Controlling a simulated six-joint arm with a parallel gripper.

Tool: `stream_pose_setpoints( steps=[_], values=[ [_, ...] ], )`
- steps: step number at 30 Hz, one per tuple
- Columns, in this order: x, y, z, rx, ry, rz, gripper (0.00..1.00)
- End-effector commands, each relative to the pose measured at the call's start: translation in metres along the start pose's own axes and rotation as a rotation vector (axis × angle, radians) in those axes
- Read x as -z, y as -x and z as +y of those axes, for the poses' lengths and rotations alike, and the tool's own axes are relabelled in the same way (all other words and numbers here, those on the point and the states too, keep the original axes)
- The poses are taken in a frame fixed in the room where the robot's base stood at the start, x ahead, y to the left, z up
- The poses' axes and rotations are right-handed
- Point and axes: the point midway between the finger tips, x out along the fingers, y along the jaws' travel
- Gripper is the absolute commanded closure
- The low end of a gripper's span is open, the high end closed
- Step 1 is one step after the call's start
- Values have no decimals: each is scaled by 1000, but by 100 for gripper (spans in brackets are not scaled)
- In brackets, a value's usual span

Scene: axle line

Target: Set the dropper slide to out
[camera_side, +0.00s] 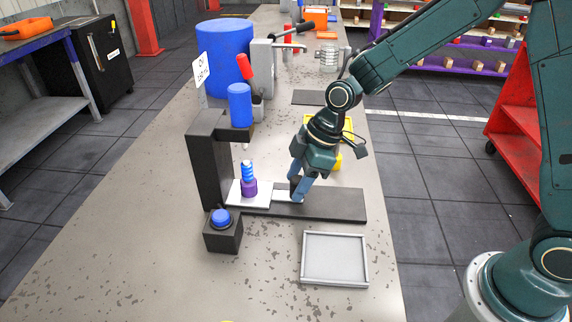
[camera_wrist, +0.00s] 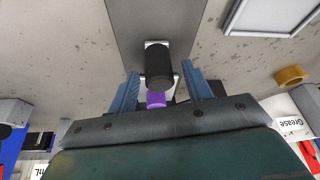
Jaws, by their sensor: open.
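The dropper is a black stand (camera_side: 207,165) with a blue bottle (camera_side: 240,104) held on its arm, on a long dark base (camera_side: 335,204). Its pale slide (camera_side: 283,196) lies on the base. A purple and blue part (camera_side: 249,182) stands upright on the slide below the bottle, and its purple piece also shows in the wrist view (camera_wrist: 156,100). My gripper (camera_side: 296,188) is low at the slide's right end. In the wrist view its open blue fingers (camera_wrist: 159,72) stand on either side of a black knob (camera_wrist: 159,62); contact cannot be told. The fingers partly hide the knob in the side view.
A black box with a blue button (camera_side: 221,218) stands in front of the stand. A grey tray (camera_side: 335,260) lies at the front right. A yellow object (camera_side: 345,128) is behind my gripper. A large blue drum (camera_side: 224,58) and a red-handled device stand farther back. The base's right end is bare.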

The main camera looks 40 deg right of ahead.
Motion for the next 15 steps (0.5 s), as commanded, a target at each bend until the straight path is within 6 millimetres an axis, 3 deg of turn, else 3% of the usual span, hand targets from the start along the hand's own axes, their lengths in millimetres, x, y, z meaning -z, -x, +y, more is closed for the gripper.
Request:
stream_pose_setpoints(
  steps=[10, 15],
  values=[
    [0, -3, 0, 0, 0, 0, 50],
    [0, -2, 0, 0, 0, 0, 83]
  ],
)
